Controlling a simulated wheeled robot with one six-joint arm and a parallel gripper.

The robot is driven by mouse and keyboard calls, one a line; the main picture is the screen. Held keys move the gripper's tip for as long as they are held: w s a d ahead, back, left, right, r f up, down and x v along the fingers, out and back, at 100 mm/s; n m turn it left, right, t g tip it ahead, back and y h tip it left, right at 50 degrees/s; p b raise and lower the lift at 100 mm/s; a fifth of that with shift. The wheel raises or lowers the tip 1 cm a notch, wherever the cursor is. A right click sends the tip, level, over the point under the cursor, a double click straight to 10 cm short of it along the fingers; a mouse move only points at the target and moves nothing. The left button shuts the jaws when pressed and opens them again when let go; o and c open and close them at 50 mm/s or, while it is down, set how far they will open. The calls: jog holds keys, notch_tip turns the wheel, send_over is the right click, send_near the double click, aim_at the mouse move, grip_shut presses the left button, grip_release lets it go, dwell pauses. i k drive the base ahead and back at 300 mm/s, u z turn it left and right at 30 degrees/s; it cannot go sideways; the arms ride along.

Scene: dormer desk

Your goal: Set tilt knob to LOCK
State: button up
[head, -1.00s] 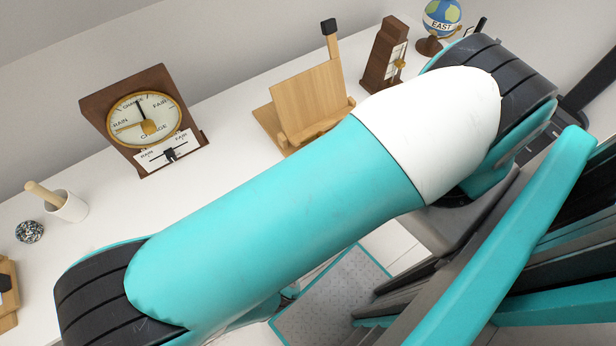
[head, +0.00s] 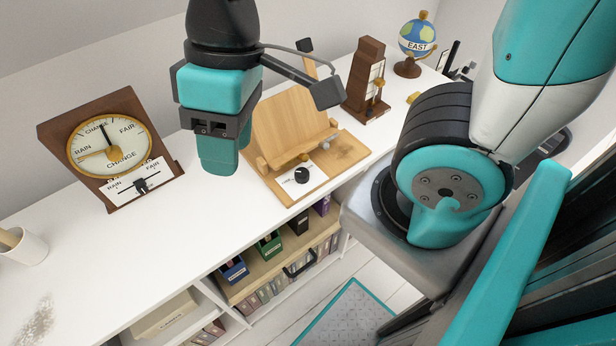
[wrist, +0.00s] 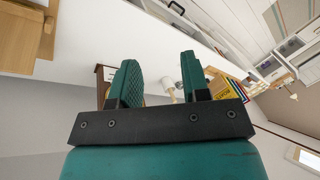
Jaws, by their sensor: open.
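The tilt knob (head: 302,175) is a small black round knob on a white plate at the front of the wooden book stand (head: 288,125), seen in the head view. The plate's markings and the knob's setting are too small to read. My gripper (head: 219,166) is left of the stand and apart from the knob. In the wrist view my gripper (wrist: 158,70) has its two teal fingers spread, with nothing held between them. The knob is not visible in the wrist view.
A wooden barometer (head: 112,150) with a slider stands at left, and a white cup (head: 24,247) is nearer. A brown wooden metronome-like block (head: 366,80) and a globe (head: 417,42) stand right of the stand. The white desk (head: 150,235) is clear in front of the barometer.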

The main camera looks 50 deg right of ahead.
aim_at(302, 175)
jog(key=k, duration=0.45)
jog(key=u, duration=2)
jog(key=i, duration=1.5)
jog(key=z, duration=2.4)
